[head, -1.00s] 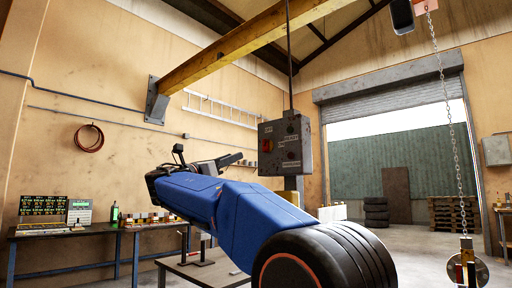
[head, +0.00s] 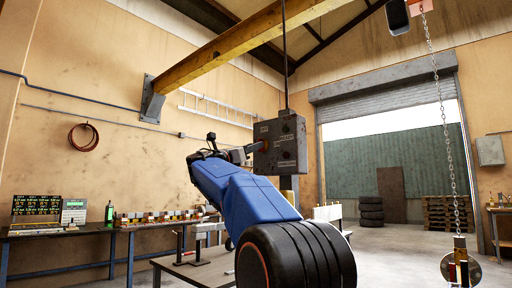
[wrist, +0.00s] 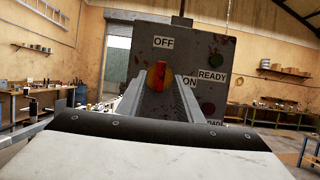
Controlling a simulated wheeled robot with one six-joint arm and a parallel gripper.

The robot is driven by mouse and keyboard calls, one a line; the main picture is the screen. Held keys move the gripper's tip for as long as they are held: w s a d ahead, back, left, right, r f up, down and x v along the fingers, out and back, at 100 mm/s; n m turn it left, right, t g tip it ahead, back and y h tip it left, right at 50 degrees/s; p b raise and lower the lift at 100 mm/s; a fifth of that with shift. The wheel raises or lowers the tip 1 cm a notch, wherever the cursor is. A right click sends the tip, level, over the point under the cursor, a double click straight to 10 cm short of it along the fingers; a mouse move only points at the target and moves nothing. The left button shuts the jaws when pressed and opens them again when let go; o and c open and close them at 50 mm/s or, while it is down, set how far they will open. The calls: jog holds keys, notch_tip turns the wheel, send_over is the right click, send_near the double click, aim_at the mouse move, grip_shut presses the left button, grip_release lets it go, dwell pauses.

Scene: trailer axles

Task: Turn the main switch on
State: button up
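The main switch (wrist: 157,77) is a red and yellow knob on the front of a grey control box (wrist: 205,52). In the wrist view the knob stands nearly upright, below the OFF label (wrist: 164,43); the ON label (wrist: 189,82) is lower right. My gripper (wrist: 160,88) is open, with one finger on each side of the knob. I cannot tell whether either finger touches it. In the head view my gripper (head: 252,147) is at the left side of the hanging control box (head: 289,150), and the knob is hidden there.
The box hangs from a cable under a yellow beam (head: 215,60). A green lamp (wrist: 208,108) and a red lamp (wrist: 265,63) are on its face beside the READY label (wrist: 212,76). A chain (head: 447,130) hangs at right. A workbench (head: 75,232) stands at left.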

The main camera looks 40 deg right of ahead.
jog(key=shift+x, duration=1.25)
grip_shut()
jog(key=shift+m, duration=0.5)
jog(key=m+g+y, duration=0.1)
jog(key=m+g, duration=0.1)
jog(key=m, duration=0.5)
jog(key=m+g+y, duration=0.2)
jog(key=m, duration=0.5)
jog(key=m+g+y, duration=0.2)
jog(key=m+g, duration=0.1)
jog(key=m, duration=0.4)
jog(key=shift+w+r, duration=0.15)
jog(key=shift+w, duration=0.15)
jog(key=shift+m+y, duration=0.3)
jog(key=shift+m, duration=0.1)
